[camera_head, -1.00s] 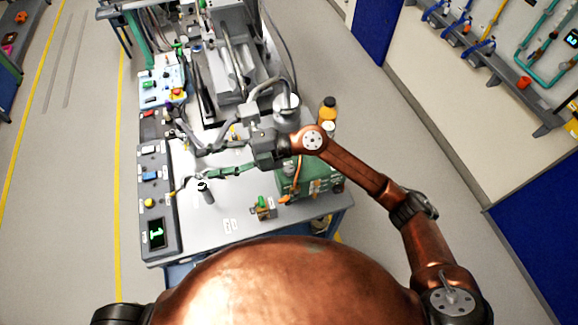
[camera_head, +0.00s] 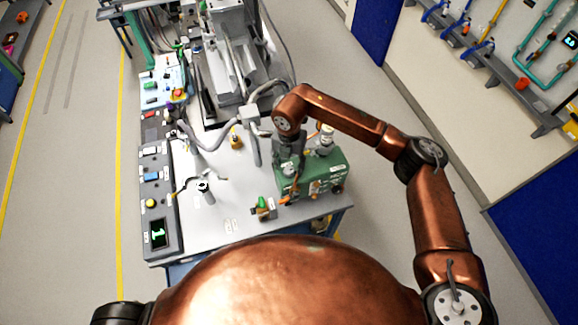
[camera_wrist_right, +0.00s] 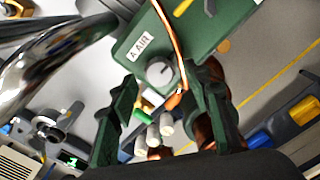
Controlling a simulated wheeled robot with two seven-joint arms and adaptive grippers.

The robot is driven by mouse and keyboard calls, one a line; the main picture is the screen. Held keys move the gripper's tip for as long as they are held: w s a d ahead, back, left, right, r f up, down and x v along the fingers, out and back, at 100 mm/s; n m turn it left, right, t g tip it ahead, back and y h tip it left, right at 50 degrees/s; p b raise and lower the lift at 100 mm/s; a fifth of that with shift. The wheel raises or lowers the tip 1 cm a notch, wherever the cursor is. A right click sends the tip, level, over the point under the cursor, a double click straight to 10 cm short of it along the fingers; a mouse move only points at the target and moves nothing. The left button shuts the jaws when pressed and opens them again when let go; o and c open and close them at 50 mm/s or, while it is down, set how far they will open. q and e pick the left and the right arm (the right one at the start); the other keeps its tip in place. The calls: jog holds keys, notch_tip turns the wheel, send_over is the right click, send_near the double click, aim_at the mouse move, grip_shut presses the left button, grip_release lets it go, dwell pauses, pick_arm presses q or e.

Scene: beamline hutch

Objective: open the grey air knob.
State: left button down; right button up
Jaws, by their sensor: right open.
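The grey air knob (camera_wrist_right: 160,72) is a round grey dial on the green box, beside a white label reading "A AIR" (camera_wrist_right: 139,46). In the right wrist view it lies between the finger ends, with no contact visible. My right gripper (camera_wrist_right: 168,80) is open, with dark green fingers on either side of the knob. In the head view my right gripper (camera_head: 288,188) points down at the left part of the green box (camera_head: 330,172) and hides the knob. My left gripper is out of view.
A copper-coloured line (camera_wrist_right: 172,28) runs close by the knob. A small green-topped fitting (camera_head: 263,207) stands left of the box. A control panel with a green display (camera_head: 158,233) lines the table's left edge. The table front between them is mostly clear.

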jog(key=shift+f, duration=0.9)
jog(key=shift+c, duration=0.3)
jog(key=c, duration=1.1)
